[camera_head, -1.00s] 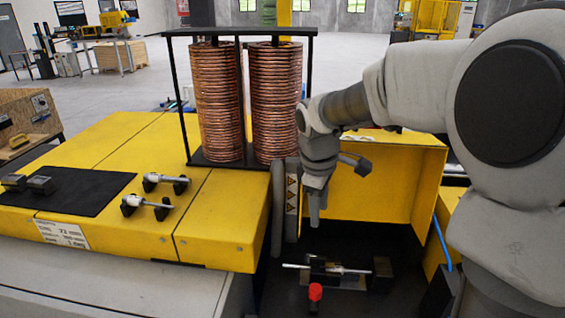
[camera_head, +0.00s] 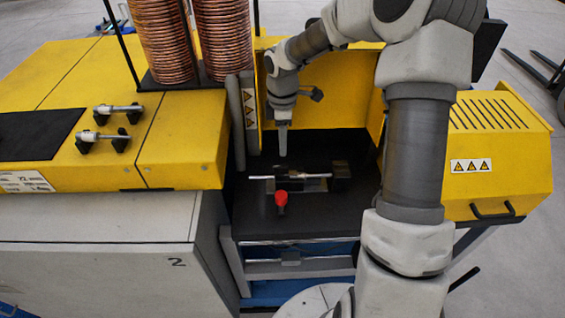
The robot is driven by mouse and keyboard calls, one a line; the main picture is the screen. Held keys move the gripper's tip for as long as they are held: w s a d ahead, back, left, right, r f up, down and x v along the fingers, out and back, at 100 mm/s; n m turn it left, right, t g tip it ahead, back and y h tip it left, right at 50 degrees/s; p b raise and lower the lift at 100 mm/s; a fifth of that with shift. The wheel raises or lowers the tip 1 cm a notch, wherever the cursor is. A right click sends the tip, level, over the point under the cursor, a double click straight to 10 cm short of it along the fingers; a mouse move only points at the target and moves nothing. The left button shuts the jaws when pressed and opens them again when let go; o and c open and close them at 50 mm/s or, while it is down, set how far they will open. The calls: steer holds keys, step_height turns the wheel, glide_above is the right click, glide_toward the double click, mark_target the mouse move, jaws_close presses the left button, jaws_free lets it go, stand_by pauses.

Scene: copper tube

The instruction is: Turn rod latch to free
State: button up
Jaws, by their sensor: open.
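The rod latch fixture (camera_head: 313,184) sits on the dark bed of the machine, with a thin silver rod (camera_head: 262,178) lying across it from left to right. A red knob (camera_head: 281,198) sticks out at its front. My gripper (camera_head: 283,153) points down above the rod, a little behind and above the red knob, and touches nothing that I can see. Its fingers show edge-on and hold nothing visible. Whether the latch is locked or free cannot be told from this view.
Two copper coils (camera_head: 166,42) stand on the yellow cabinet (camera_head: 190,135) at left. Two small rod fixtures (camera_head: 117,109) and a black mat (camera_head: 38,135) lie on the cabinet. A yellow vented cover (camera_head: 500,135) stands at right. Grey and yellow walls flank the bed.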

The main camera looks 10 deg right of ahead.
mark_target(283, 166)
step_height(283, 166, down, 10)
steer(key=shift+r, duration=0.25)
jaws_close()
stand_by(0.3)
